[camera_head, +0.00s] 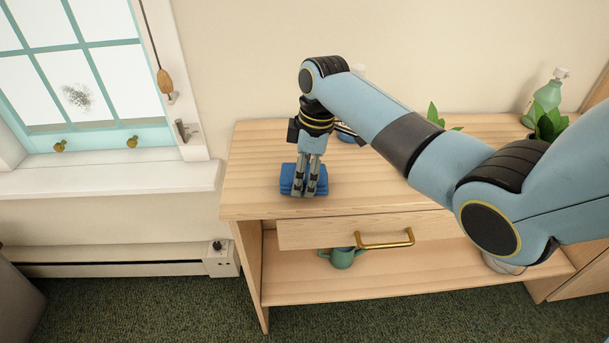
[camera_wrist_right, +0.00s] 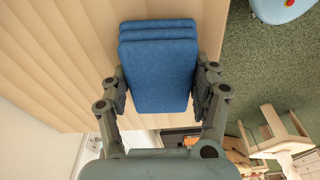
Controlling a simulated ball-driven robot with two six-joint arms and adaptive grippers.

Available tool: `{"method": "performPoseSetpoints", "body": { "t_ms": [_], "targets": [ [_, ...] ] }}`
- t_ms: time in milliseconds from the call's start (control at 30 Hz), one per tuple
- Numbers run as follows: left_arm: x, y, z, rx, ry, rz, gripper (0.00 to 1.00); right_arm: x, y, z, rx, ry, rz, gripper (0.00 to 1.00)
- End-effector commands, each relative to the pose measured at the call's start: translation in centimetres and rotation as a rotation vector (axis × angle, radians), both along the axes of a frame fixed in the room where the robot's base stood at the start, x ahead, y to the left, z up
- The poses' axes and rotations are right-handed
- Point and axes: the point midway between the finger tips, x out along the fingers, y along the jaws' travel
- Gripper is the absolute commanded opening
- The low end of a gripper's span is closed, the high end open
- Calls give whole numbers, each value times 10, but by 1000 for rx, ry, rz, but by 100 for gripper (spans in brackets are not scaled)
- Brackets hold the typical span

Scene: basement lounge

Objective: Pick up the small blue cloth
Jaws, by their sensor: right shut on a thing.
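The small blue cloth (camera_head: 289,181) is a neat folded stack near the left end of the wooden cabinet top. My right gripper (camera_head: 308,190) points down at it, with its fingers in front of the cloth in the head view. In the right wrist view the folded cloth (camera_wrist_right: 158,72) sits between the two fingers of my right gripper (camera_wrist_right: 160,92), which press on its sides. I cannot tell whether the cloth touches the wood or is just above it. My left gripper is not in view.
The wooden cabinet (camera_head: 250,190) has a drawer with a brass handle (camera_head: 385,241) and a lower shelf holding a green mug (camera_head: 342,258). A green bottle (camera_head: 546,98) and a plant (camera_head: 551,122) stand at the back right. A window (camera_head: 85,75) is at the left.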

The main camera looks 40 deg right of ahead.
Motion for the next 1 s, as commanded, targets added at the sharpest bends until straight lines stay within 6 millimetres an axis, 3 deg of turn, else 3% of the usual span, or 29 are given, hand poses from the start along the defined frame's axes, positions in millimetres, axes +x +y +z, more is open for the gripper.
{"method": "performPoseSetpoints", "body": {
  "t_ms": [167, 300, 700, 1000],
  "targets": [
    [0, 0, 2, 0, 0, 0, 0, 1, 0, 16, -1, -3, 1, 30],
    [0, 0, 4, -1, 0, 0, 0, 1, 0, 40, -1, -4, 0, 30],
    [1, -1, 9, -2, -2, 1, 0, -56, -68, 91, -7, -1, 0, 30],
    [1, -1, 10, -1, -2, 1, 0, -75, -88, 108, -1, 1, 0, 30]
  ]
}}
